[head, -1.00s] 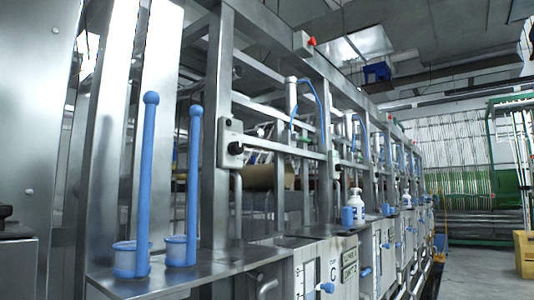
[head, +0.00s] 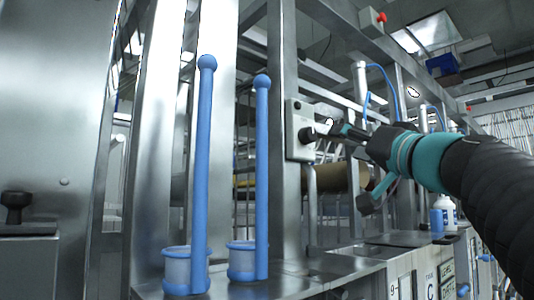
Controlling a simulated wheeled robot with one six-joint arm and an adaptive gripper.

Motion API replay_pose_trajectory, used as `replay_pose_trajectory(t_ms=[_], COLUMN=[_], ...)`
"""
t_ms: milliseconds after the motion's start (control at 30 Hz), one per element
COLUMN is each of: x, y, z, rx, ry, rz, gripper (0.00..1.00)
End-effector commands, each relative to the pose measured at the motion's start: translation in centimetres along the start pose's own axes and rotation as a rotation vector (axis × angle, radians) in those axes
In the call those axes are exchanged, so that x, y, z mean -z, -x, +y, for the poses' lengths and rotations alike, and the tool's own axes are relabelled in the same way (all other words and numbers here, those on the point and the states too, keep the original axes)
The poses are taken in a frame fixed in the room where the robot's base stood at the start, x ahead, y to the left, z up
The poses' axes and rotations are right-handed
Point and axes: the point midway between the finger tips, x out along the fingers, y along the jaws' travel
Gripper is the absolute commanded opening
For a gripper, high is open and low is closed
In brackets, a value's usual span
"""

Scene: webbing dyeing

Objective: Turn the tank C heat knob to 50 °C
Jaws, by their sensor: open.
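A black knob (head: 307,134) sticks out of a grey control box (head: 294,146) on a steel upright. The box is above a tank front panel (head: 400,284) marked C, at the lower right. The knob's scale and pointer are too small to read. My gripper (head: 348,168) is open, to the right of the knob. Its upper finger lies close to the knob in the picture, and its lower finger hangs lower right. I cannot tell whether the upper finger touches the knob.
Two blue long-handled dippers (head: 202,170) (head: 262,175) stand upright on a steel ledge (head: 230,290), left of the box. A brown roll (head: 335,178) lies behind my gripper. A white and blue bottle (head: 446,211) stands farther right. A red button (head: 381,17) is higher up.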

Motion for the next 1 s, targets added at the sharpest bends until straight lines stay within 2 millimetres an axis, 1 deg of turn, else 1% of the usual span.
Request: replay_pose_trajectory(t_ms=[67,167,600,700,833,1000], x=[0.4,0.5,0.6,0.5,0.4,0.4], y=[-0.5,-1.7,-9.8,-11.3,-12.7,-13.5], z=[0.0,0.1,0.0,0.0,0.0,0.0], rx=[0.001,0.0,-0.002,-0.001,0.0,-0.001], ry=[0.0,0.0,-0.002,-0.001,-0.001,0.0], rz=[0.007,0.006,0.004,0.004,0.004,0.005], gripper=[0.67,0.67,0.67,0.67,0.67,0.67])
